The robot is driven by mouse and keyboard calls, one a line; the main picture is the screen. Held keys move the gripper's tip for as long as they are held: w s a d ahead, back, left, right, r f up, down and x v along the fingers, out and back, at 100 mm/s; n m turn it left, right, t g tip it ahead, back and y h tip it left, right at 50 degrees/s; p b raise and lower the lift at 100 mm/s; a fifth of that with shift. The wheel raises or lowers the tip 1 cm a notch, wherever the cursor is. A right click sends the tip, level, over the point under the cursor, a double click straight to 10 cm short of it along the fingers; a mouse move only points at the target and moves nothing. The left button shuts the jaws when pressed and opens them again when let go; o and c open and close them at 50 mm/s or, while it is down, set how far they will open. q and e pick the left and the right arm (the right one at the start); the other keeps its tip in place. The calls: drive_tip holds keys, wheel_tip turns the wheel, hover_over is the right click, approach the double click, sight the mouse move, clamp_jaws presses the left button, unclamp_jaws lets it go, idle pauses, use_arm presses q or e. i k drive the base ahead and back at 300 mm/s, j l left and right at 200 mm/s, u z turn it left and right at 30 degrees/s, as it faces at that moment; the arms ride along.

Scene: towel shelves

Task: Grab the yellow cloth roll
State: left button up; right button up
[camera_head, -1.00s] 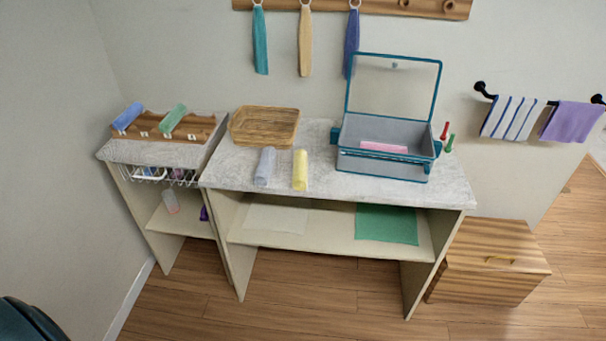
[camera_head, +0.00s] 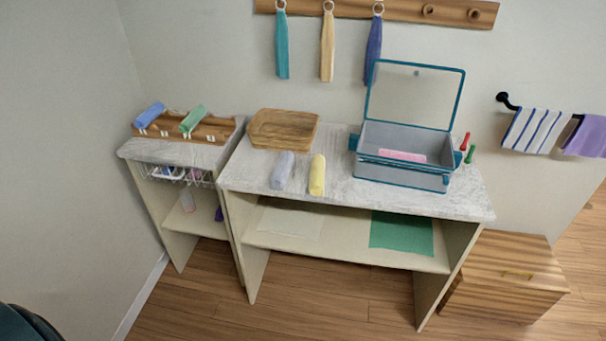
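The yellow cloth roll (camera_head: 317,175) lies on the light grey top of the shelf table (camera_head: 395,199), near its front edge. It lies just right of a pale grey-blue cloth roll (camera_head: 282,170), with a small gap between them. Neither of my grippers shows in the head view. A dark rounded shape at the lower left corner may be part of my own arm.
A wooden tray (camera_head: 284,130) sits behind the rolls. An open clear box with teal edges (camera_head: 402,179) holds a pink cloth (camera_head: 402,156) to the right. A wooden rack (camera_head: 215,133) holds blue and green rolls at left. Open floor lies in front.

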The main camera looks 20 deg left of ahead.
sight(316, 182)
drive_tip(key=i+u, duration=0.15)
drive_tip(key=u, duration=0.3)
drive_tip(key=i+u, duration=0.15)
drive_tip(key=u, duration=0.3)
drive_tip(key=i+l+u, duration=0.25)
drive_tip(key=i+l, duration=0.2)
drive_tip(key=i+l+u, duration=0.25)
drive_tip(key=i+l, duration=0.45)
drive_tip(key=l, duration=0.25)
